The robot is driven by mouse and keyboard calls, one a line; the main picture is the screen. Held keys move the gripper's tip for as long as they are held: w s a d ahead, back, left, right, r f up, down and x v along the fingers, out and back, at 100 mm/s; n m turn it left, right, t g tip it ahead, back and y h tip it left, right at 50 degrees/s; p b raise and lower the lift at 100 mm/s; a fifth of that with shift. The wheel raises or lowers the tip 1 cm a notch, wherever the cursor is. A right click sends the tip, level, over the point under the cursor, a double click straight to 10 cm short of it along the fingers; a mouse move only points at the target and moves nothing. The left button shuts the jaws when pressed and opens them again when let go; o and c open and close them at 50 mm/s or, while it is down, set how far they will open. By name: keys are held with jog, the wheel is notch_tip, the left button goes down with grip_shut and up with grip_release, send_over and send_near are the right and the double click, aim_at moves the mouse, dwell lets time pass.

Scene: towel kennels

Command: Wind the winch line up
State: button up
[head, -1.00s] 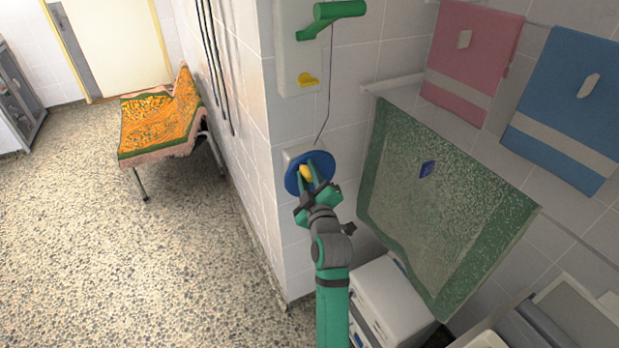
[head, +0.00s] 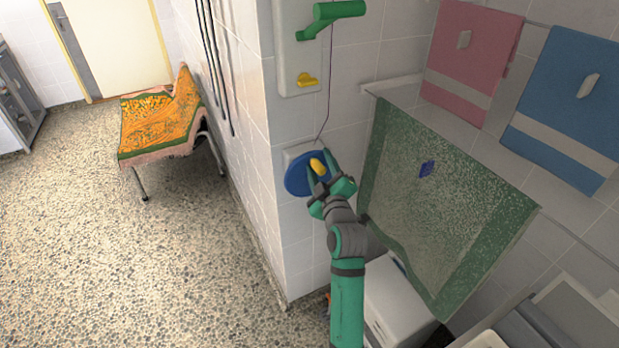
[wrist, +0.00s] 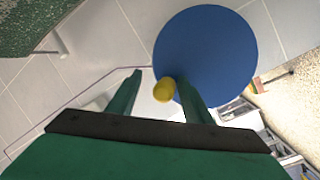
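The winch is a round blue disc (head: 299,176) on the wall's corner face, with a yellow knob (head: 318,167) near its right edge. A thin dark line (head: 328,100) runs down from a green roller (head: 333,14) to the winch. My gripper (head: 321,171) is at the disc, with its fingers on either side of the knob. In the wrist view, the disc (wrist: 205,55) fills the upper middle, and the knob (wrist: 164,90) sits between the fingers, close to the right one, with a gap to the left one. The gripper is open around it.
A yellow cleat (head: 307,80) is on the white board above the winch. A green towel (head: 440,200) hangs close on the right, with pink (head: 470,60) and blue (head: 565,105) towels behind. A white box (head: 395,305) stands below. The floor at left is open up to the orange-covered bench (head: 160,125).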

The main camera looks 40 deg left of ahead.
jog(key=shift+s+a+f, duration=0.1)
jog(key=shift+a+f, duration=0.05)
jog(key=shift+f, duration=0.2)
jog(key=shift+s+d+f, duration=0.1)
jog(key=shift+d, duration=0.2)
jog(key=s+d, duration=0.3)
jog(key=d, duration=0.4)
jog(key=shift+d, duration=0.4)
jog(key=shift+s, duration=0.1)
